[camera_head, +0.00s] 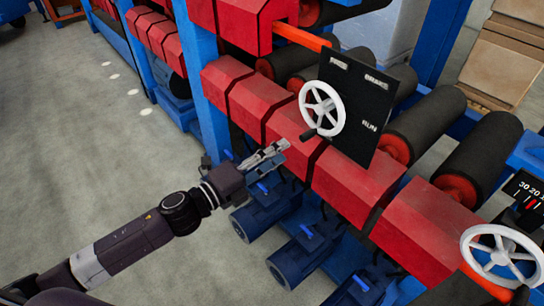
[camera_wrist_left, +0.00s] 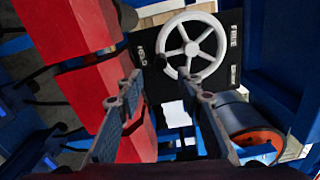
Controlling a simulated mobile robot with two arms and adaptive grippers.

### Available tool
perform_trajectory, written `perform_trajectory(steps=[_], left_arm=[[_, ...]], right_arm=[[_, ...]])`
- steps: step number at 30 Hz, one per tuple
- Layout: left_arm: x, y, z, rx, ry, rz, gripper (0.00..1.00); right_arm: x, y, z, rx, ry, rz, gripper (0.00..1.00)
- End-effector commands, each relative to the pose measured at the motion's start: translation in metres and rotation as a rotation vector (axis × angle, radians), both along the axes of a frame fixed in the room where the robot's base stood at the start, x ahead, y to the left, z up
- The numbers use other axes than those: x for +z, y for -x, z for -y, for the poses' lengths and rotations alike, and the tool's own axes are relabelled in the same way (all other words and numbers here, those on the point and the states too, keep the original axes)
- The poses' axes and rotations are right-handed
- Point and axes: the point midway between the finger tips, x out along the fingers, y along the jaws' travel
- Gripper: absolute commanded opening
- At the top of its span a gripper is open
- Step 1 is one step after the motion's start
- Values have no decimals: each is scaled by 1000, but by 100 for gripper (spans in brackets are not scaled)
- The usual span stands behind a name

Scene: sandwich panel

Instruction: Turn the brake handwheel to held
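The brake handwheel (camera_head: 322,108) is a white spoked wheel on an upright black panel (camera_head: 357,138). A dark handle (camera_head: 308,134) stands out at its lower left in the head view. In the left wrist view the wheel (camera_wrist_left: 192,46) is beyond the fingertips, and my left gripper (camera_wrist_left: 162,84) is open and empty. My right gripper is not in view.
Red blocks (camera_head: 262,105) line the machine beside and below the panel. Black rollers (camera_head: 425,120) lie behind it. Blue motors (camera_head: 268,205) sit under the blocks. Another white handwheel (camera_head: 500,257) and a scale stand at the lower right. The grey floor (camera_head: 100,150) at left is clear.

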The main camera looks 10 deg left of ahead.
Motion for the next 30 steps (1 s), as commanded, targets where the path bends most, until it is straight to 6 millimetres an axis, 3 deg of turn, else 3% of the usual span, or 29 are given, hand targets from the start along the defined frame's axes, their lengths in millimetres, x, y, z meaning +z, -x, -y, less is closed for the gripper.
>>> perform_trajectory(steps=[6,23,26,29,30], left_arm=[[0,11,-8,0,-1,-1,34],[0,12,-9,1,0,-1,34],[-12,7,-15,24,16,-32,34],[-48,-5,-35,92,64,-122,34],[-70,-10,-46,133,93,-175,34]], right_arm=[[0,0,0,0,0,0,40],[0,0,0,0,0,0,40],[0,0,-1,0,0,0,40],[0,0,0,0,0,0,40],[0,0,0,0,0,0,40]])
